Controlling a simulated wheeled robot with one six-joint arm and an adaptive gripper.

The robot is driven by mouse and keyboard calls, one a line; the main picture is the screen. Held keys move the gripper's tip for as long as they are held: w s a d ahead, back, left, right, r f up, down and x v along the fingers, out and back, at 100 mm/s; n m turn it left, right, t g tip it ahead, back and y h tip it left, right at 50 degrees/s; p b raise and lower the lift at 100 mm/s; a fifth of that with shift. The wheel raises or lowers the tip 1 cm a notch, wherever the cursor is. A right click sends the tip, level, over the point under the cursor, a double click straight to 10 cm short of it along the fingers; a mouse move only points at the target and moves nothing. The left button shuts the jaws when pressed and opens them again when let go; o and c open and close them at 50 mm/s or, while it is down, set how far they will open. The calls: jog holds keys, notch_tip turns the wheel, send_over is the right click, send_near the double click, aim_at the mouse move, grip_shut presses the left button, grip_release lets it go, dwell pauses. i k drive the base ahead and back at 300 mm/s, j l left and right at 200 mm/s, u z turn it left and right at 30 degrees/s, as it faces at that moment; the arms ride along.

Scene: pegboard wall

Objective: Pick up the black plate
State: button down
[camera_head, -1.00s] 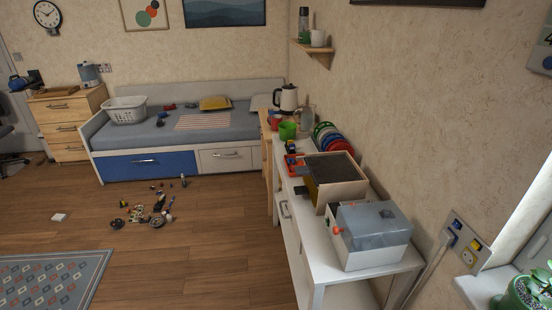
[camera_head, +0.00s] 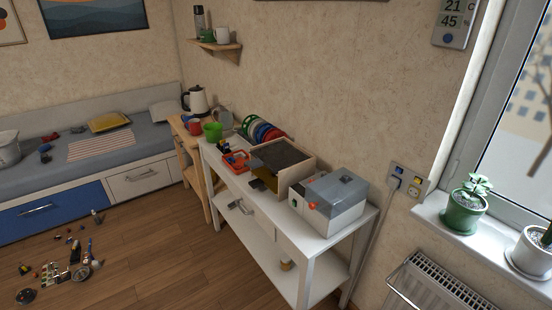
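Several coloured plates stand upright in a row on the white table (camera_head: 330,243), against the wall. I make out a green plate (camera_head: 249,121), a blue plate (camera_head: 263,131) and a red plate (camera_head: 273,134), with a pale one between green and blue. A black plate is not clearly distinguishable at this size; part of the row is hidden behind the open-topped wooden box (camera_head: 296,180). My gripper is not in view.
A grey-lidded machine (camera_head: 333,198), a red-orange tray (camera_head: 236,160) and a green cup (camera_head: 212,131) share the tabletop. A kettle (camera_head: 197,100) stands behind. A radiator (camera_head: 440,285) is at right. Toys (camera_head: 75,272) litter the floor at left; floor before the table is clear.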

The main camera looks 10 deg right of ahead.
aim_at(281, 155)
jog(key=z, duration=4.3)
jog(key=u, duration=4.3)
jog(key=i+j+z, duration=0.1)
jog(key=i+j, duration=0.25)
jog(key=j, duration=0.15)
